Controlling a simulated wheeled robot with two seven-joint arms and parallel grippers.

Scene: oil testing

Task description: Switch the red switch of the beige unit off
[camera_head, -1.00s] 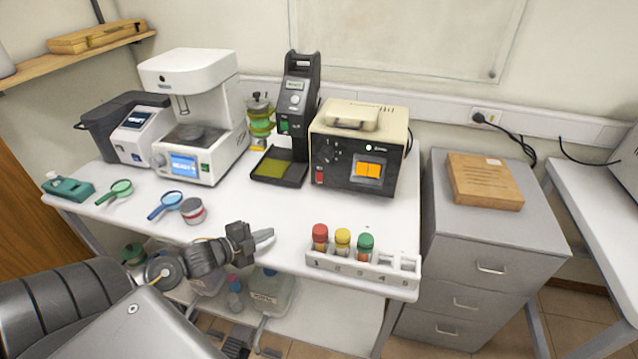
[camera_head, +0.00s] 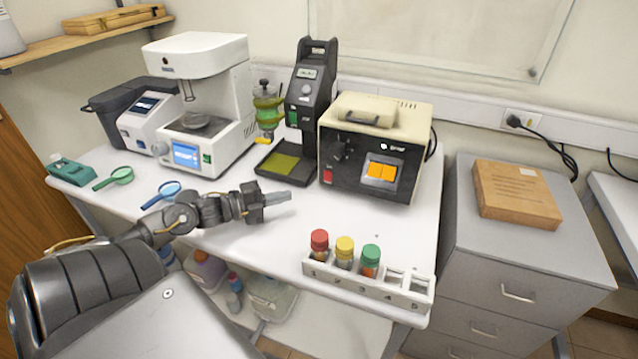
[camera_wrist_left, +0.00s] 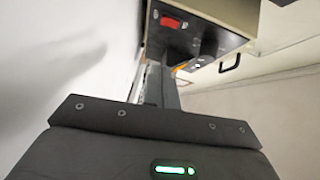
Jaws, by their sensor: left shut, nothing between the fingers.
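The beige unit (camera_head: 378,148) stands at the back of the white table, with a black front panel, a knob and a lit orange display. Its red switch (camera_head: 327,177) is at the lower left of the front panel. In the left wrist view the red switch (camera_wrist_left: 170,22) shows near the top, beyond my fingers, with the beige unit (camera_wrist_left: 225,12) around it. My left gripper (camera_head: 283,197) is shut and empty, above the table in front of the unit, left of and below the switch and apart from it. My right gripper is not in view.
A rack (camera_head: 400,287) with red-, yellow- and green-capped bottles stands at the table's front right. A black device (camera_head: 311,105) with a tray is left of the unit. A white machine (camera_head: 205,110) and magnifiers (camera_head: 113,178) are further left. The tabletop before the unit is clear.

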